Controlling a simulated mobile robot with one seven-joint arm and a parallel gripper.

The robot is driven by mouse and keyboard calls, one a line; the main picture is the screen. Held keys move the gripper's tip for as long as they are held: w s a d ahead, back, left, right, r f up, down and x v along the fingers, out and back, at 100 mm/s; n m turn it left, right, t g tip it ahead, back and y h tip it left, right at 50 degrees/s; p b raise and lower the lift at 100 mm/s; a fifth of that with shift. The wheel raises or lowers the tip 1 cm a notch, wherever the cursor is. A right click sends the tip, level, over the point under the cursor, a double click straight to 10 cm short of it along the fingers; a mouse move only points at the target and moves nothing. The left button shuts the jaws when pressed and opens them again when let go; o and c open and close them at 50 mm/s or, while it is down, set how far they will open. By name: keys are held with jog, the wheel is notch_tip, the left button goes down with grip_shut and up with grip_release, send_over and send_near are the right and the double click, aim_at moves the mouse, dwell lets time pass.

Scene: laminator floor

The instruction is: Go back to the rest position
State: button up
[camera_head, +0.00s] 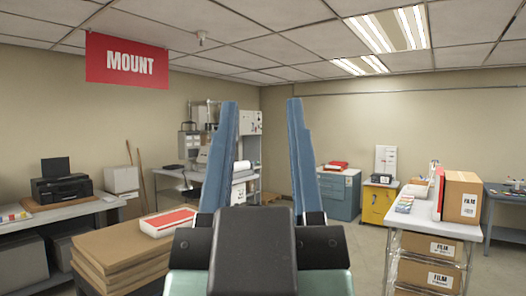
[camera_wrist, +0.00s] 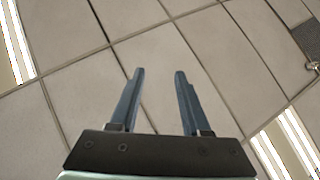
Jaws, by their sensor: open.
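My gripper (camera_head: 261,104) stands up in the middle of the head view, its two blue fingers pointing upward and spread apart. Nothing is between the fingers. The gripper touches nothing that I can see. My gripper hides part of the room's back wall.
A stack of brown boards (camera_head: 121,250) with a red and white pack (camera_head: 169,222) is at the left front. A white table (camera_head: 420,219) with boxes is at the right. A printer (camera_head: 61,188) sits on the left bench. Open floor shows between.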

jog(key=shift+s+r+t, duration=0.3)
jog(key=shift+s+r, duration=0.2)
jog(key=shift+r, duration=0.05)
jog(key=shift+f, duration=0.1)
notch_tip(320, 180, down, 6)
jog(key=b, duration=0.5)
jog(key=shift+r, duration=0.25)
jog(key=shift+o, duration=0.4)
jog(key=shift+w, duration=0.1)
